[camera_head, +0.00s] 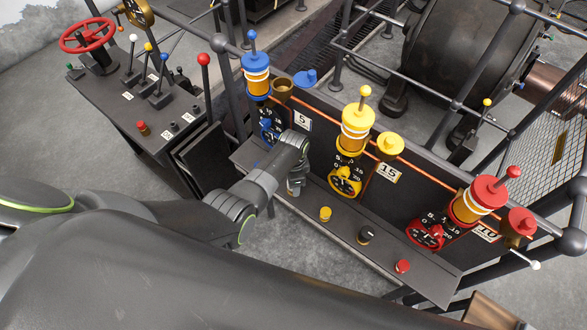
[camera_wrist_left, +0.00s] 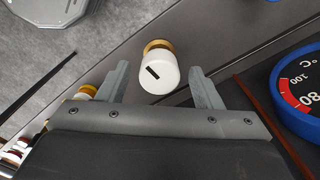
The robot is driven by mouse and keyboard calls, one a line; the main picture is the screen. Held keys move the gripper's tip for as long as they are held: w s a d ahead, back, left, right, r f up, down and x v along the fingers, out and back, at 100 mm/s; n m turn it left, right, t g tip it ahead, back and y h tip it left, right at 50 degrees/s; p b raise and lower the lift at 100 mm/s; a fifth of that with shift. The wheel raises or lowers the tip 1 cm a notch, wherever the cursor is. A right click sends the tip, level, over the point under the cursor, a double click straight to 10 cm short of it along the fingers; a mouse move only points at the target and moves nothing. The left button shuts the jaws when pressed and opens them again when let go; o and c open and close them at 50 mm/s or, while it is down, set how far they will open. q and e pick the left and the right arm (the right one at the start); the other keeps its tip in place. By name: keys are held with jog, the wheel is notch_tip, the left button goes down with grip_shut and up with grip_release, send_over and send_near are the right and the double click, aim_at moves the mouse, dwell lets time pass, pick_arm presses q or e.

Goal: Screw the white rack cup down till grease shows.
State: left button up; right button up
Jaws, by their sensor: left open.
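The white rack cup (camera_wrist_left: 160,76) shows in the left wrist view as a white cylinder with a black bar mark on its end and a brass-coloured base behind it. My left gripper (camera_wrist_left: 159,66) is open, one finger on each side of the cup in the picture, with a visible gap at both sides. I cannot tell how deep the cup sits between the fingers. In the head view my left gripper (camera_head: 296,184) is over the left end of the dark shelf (camera_head: 305,206), and I cannot make out the white cup there. I see no grease. My right gripper is not in view.
Yellow (camera_head: 325,214), black (camera_head: 366,235) and red (camera_head: 402,266) cups stand along the shelf to the right. Blue (camera_head: 256,75), yellow (camera_head: 356,128) and red (camera_head: 477,200) oilers with dials line the panel behind. A lever console (camera_head: 130,100) stands at left.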

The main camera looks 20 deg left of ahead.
pick_arm(q)
notch_tip(320, 180, up, 17)
jog(key=b, duration=0.1)
jog(key=shift+b, duration=0.4)
jog(key=shift+r, duration=0.1)
dwell(0.5)
